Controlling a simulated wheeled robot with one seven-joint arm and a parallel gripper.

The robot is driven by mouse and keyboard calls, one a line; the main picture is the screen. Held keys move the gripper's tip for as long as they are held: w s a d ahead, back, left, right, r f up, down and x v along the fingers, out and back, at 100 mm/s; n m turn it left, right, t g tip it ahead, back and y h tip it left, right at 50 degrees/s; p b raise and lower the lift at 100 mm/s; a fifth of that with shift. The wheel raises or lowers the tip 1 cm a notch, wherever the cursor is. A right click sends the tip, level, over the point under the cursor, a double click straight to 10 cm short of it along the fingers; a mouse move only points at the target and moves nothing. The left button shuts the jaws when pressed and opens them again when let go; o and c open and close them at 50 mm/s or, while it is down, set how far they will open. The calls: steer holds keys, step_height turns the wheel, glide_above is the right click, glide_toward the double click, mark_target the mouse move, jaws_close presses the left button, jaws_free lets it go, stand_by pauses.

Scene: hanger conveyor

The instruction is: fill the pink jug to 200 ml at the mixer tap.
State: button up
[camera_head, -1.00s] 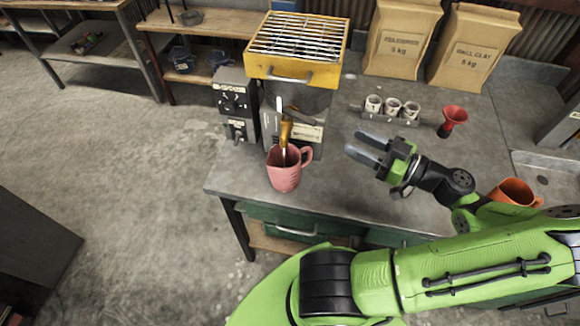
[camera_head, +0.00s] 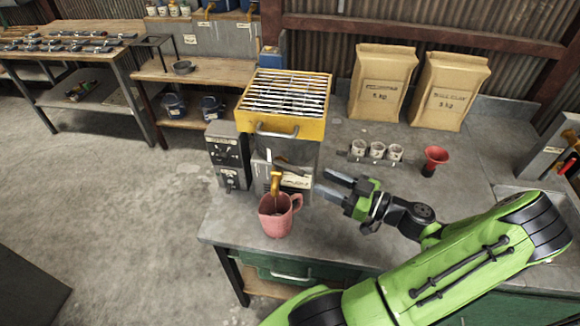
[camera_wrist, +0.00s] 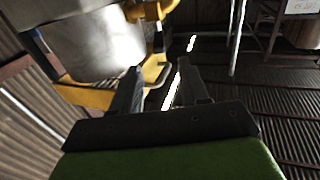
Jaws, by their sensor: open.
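The pink jug (camera_head: 276,221) stands upright on the grey worktop, its handle to the right. It is directly under the brass tap spout (camera_head: 276,182) on the front of the yellow-topped machine. A thin stream seems to run from the spout into the jug; the level inside cannot be read. A thin pale lever (camera_head: 268,156) shows just above the spout. My gripper (camera_head: 328,185) is open and empty, right of the spout, its fingers pointing left toward it. In the wrist view, the two dark fingers (camera_wrist: 158,84) are apart, with yellow metal parts beyond them.
The machine carries a yellow grill-topped tray (camera_head: 287,97), with a control box (camera_head: 227,157) at its left. Several small white cups (camera_head: 377,150) in a rack and a red funnel (camera_head: 434,160) stand behind my arm. Two paper bags (camera_head: 382,85) stand at the back. The worktop's left edge is near the jug.

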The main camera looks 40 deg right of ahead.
mark_target(279, 163)
steer(key=p+x, duration=0.1)
steer(key=x, duration=1)
steer(key=shift+f, duration=0.1)
jaws_close()
